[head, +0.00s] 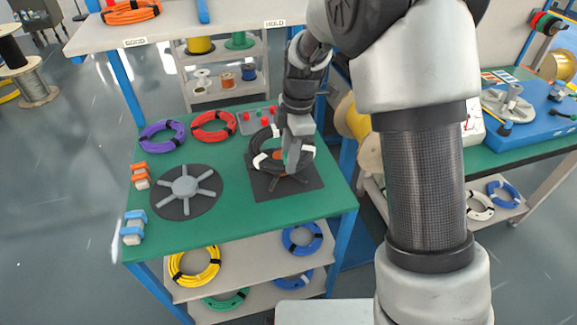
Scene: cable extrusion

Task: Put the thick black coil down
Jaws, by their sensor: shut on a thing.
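The thick black coil (261,160), with white ties, is at the right part of the green table (255,224). It sits over a dark square mat or plate (308,184); I cannot tell whether it touches it. My gripper (292,165) points down and is shut on the near right part of the coil. My gripper and wrist hide part of the coil.
A grey spoked disc (184,188) lies left of the coil. Purple (161,135) and red (214,126) coils lie behind. Orange and blue clamp-like pieces stand on the left edge. A shelf above (185,30) carries GOOD and HOLD labels. The table's front middle is clear.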

